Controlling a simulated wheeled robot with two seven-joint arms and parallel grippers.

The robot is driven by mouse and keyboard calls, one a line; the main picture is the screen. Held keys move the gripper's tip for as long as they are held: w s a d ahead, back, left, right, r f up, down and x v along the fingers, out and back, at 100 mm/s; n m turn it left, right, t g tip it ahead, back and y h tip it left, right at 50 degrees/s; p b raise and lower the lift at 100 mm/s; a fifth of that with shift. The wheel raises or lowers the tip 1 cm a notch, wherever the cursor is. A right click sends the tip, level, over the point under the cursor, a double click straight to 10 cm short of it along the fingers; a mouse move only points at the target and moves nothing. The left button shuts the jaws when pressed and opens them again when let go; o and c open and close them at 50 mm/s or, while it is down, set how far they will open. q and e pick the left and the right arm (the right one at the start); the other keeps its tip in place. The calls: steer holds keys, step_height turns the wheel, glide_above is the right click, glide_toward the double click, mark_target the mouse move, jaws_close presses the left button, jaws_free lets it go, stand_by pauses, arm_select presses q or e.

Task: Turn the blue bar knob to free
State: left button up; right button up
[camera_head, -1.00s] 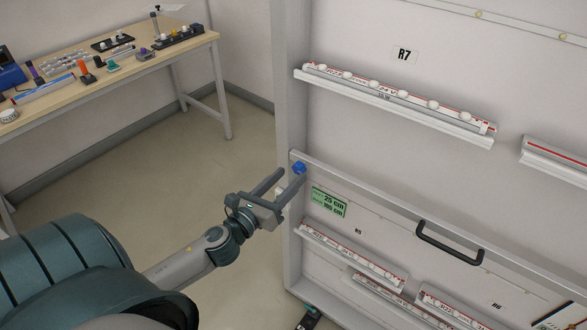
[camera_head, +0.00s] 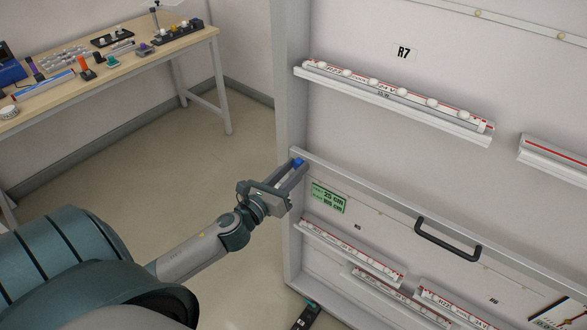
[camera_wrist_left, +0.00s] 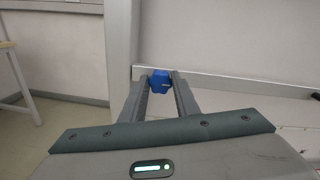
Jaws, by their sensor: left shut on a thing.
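The blue bar knob (camera_head: 298,162) sits at the upper left corner of the lower panel, beside the upright frame post. In the left wrist view the blue bar knob (camera_wrist_left: 159,80) shows between the fingertips. My left gripper (camera_head: 293,168) reaches it from the lower left and is shut on it, one finger on each side; the left wrist view shows the gripper's fingers (camera_wrist_left: 159,88) too. The fingers hide part of the knob in the head view. My right gripper is not in view.
The lower panel has a green label (camera_head: 328,198), a black handle (camera_head: 448,241) and rails with red-and-white strips (camera_head: 350,250). Above is a rail marked R7 (camera_head: 395,98). A wooden workbench (camera_head: 150,60) with small items stands at the upper left. The floor between is clear.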

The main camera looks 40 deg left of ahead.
arm_select(q)
steer(key=shift+n, duration=0.5)
steer(key=n, duration=0.2)
steer(key=shift+a+r+n+p, duration=0.1)
steer(key=shift+n+p, duration=0.3)
steer(key=n+p, duration=0.1)
steer(key=n, duration=0.4)
steer(key=n+p, duration=0.1)
steer(key=n, duration=0.4)
steer(key=shift+a, duration=0.1)
steer(key=n+p, duration=0.1)
steer(key=n, duration=0.3)
steer(key=o, duration=1)
steer(key=shift+o, duration=0.2)
steer(key=shift+f, duration=0.25)
